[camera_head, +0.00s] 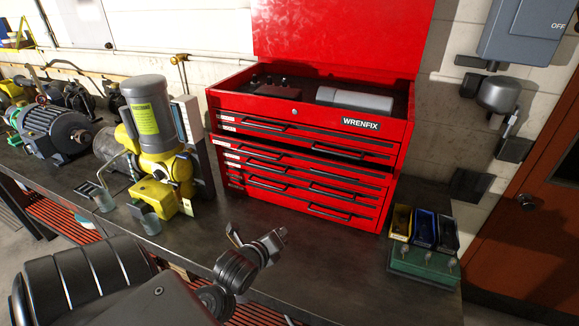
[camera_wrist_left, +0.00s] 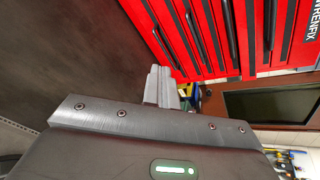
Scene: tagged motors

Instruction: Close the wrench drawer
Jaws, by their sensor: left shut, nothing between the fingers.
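The red tool chest (camera_head: 300,170) stands on the dark workbench, with several black-handled drawers. A dark gap runs under its upper drawers, and the drawer (camera_head: 255,153) below the gap seems to stand out a little. I cannot tell which drawer holds wrenches. My left gripper (camera_head: 275,238) is shut and empty, in front of the chest and apart from it. In the left wrist view the closed fingers (camera_wrist_left: 160,85) show beside the chest's drawer fronts (camera_wrist_left: 215,35). My right gripper is not in view.
A yellow and grey motor unit (camera_head: 155,130) stands left of the chest, with a dark motor (camera_head: 55,130) beyond it. The bench (camera_head: 330,270) before the chest is clear.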

